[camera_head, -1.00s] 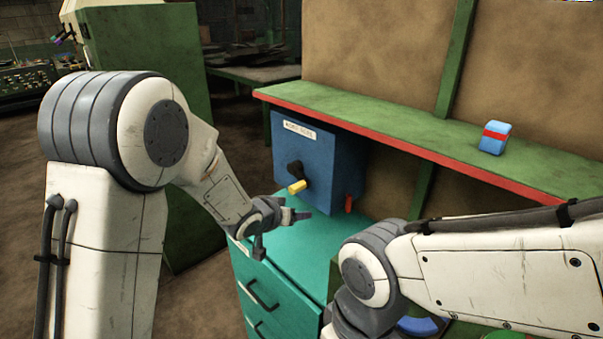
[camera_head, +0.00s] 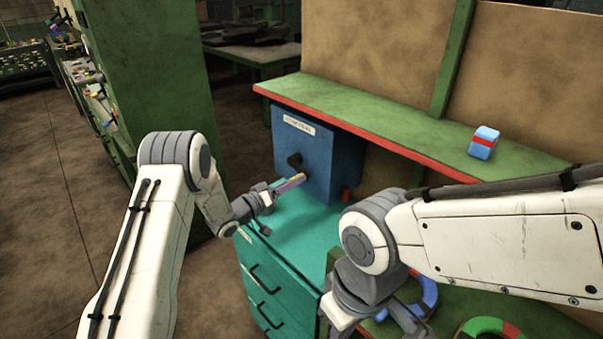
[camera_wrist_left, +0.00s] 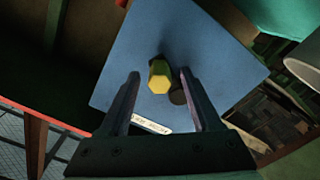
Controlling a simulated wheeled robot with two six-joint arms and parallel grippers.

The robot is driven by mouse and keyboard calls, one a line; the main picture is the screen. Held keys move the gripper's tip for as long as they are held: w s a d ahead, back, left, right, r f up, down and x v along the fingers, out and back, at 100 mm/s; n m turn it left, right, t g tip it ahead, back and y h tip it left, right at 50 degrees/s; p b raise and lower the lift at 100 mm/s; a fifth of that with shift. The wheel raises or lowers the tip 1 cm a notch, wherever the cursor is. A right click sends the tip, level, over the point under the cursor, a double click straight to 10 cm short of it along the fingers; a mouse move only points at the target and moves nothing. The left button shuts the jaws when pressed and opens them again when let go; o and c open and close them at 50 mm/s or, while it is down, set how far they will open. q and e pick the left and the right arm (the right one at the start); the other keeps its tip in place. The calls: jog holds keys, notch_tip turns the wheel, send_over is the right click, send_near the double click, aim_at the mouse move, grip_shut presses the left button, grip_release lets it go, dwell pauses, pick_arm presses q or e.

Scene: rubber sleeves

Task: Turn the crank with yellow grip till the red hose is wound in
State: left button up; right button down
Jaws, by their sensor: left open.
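The crank is on the front of a blue box (camera_head: 318,158) with a white label. Its dark arm (camera_head: 294,160) shows, but its yellow grip is mostly hidden behind my fingers in the head view. In the left wrist view the yellow grip (camera_wrist_left: 159,78) points at the camera, between and slightly beyond the open fingers of my left gripper (camera_wrist_left: 155,82). My left gripper (camera_head: 288,186) is at the crank; I cannot tell whether it touches the grip. A short red piece (camera_head: 345,194), apparently the hose, shows at the box's lower right. My right gripper (camera_head: 370,318) is low, its jaws unclear.
The box stands on a teal drawer cabinet (camera_head: 285,240). A green shelf with a red edge (camera_head: 390,133) runs above it, holding a blue block with a red band (camera_head: 484,142). Coloured rings (camera_head: 490,328) lie at the lower right. A green cabinet (camera_head: 150,80) stands left.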

aim_at(302, 173)
pick_arm(q)
jog(key=shift+p+x, duration=0.45)
jog(key=shift+x, duration=1.55)
grip_shut()
jog(key=shift+d+r, duration=0.1)
jog(key=shift+r, duration=0.05)
